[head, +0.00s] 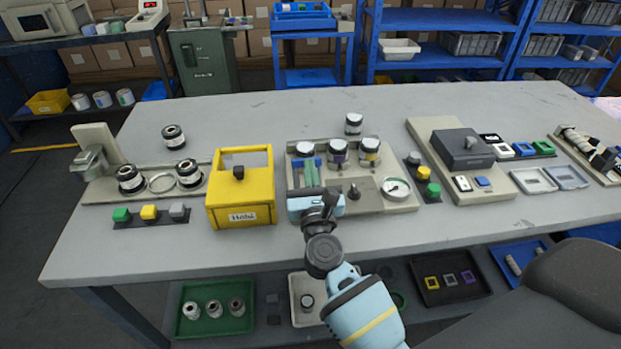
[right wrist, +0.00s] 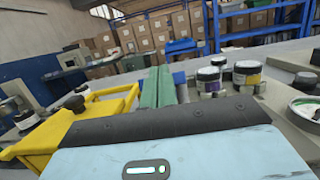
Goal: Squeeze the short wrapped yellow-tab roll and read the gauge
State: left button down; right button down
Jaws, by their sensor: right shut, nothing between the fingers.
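The yellow-tab roll (head: 370,153), with a white top and dark band, stands at the right of a row on the beige fixture; it also shows in the right wrist view (right wrist: 247,77). A purple-tab roll (head: 338,155) stands left of it, then a white-topped roll (head: 305,148) by blue parts. The round white gauge (head: 397,189) is at the fixture's front right; I cannot make out its reading. My right gripper (head: 311,168), with green fingers, is shut and empty over the fixture's left part, left of the yellow-tab roll and apart from it. My left gripper is not in view.
A yellow box (head: 240,212) stands close left of my right gripper. Another roll (head: 353,123) stands behind the row. Coloured buttons (head: 433,190) and a grey machine (head: 463,147) are to the right. The table's back is mostly clear.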

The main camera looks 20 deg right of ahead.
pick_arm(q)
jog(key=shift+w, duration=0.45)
pick_arm(e)
jog(key=shift+w+d, duration=0.2)
jog(key=shift+w, duration=0.4)
jog(key=shift+r, duration=0.1)
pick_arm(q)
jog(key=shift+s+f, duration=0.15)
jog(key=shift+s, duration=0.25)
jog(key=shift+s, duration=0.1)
